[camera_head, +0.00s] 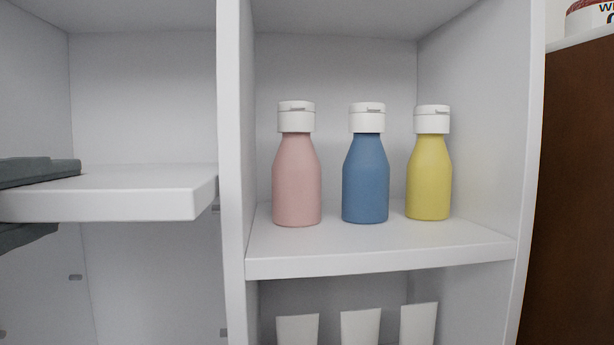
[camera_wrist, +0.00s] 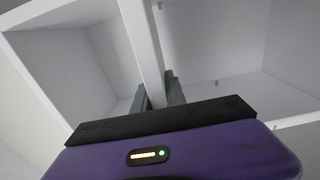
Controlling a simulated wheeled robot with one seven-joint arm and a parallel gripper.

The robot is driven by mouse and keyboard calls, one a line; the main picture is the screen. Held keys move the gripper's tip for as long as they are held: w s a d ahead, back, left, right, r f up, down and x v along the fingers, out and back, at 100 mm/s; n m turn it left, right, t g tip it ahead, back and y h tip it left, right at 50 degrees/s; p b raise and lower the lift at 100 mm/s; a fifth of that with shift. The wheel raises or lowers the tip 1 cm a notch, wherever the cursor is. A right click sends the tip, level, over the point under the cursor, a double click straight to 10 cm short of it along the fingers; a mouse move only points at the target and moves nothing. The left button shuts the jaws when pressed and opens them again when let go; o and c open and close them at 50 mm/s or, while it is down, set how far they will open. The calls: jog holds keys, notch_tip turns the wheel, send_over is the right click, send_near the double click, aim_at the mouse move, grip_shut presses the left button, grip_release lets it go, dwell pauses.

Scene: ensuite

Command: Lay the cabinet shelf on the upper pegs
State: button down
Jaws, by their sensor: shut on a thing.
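The white cabinet shelf (camera_head: 120,202) is inside the left bay in the head view, roughly level. Its right end is close to the upright divider, and whether they touch is unclear. My gripper (camera_head: 66,198) enters from the left, one grey finger above the shelf and one below, shut on it. The wrist view shows the shelf (camera_wrist: 143,40) edge-on between the fingers (camera_wrist: 159,92). A small peg (camera_head: 215,208) shows by the divider just below the shelf's right end. Whether the shelf rests on it cannot be told. Lower pegs (camera_head: 75,277) (camera_head: 223,332) are bare.
The divider (camera_head: 233,150) stands right of the shelf. The right bay holds pink (camera_head: 297,180), blue (camera_head: 366,180) and yellow (camera_head: 429,178) bottles on a fixed shelf (camera_head: 380,260), with white items (camera_head: 360,326) below. The space above and below the held shelf looks empty.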

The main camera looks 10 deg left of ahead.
aim_at(101, 170)
jog(key=shift+p+x, duration=1)
jog(key=shift+x, duration=2.35)
jog(key=shift+r+p, duration=0.1)
jog(key=shift+p, duration=0.85)
jog(key=shift+f, duration=0.65)
jog(key=c, duration=1.3)
grip_release()
jog(key=shift+f, duration=0.15)
